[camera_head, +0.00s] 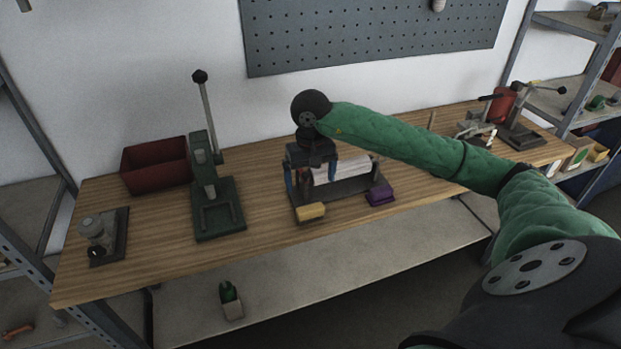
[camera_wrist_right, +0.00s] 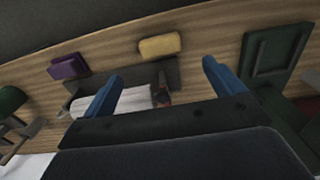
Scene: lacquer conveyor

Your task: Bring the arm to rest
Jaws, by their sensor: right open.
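My right arm, in a green quilted sleeve, reaches in from the right across the workbench (camera_head: 270,165). My right gripper (camera_head: 332,176) hangs over the dark device with white rollers (camera_head: 347,188) at the middle of the bench. Its blue fingers are spread apart, with nothing seen held between them. In the right wrist view the gripper (camera_wrist_right: 160,76) is open, with the white roller part (camera_wrist_right: 134,100) showing between and beyond the fingers. I cannot tell whether the fingers touch the device. My left gripper is not in view.
A yellow block (camera_head: 310,212) and a purple block (camera_head: 380,196) lie at the device's front. A green lever press (camera_head: 216,222) and red bin (camera_head: 155,166) stand left. A dark-based device (camera_head: 103,236) sits far left. Another lever press (camera_head: 520,138) stands right. A pegboard (camera_head: 370,38) hangs behind.

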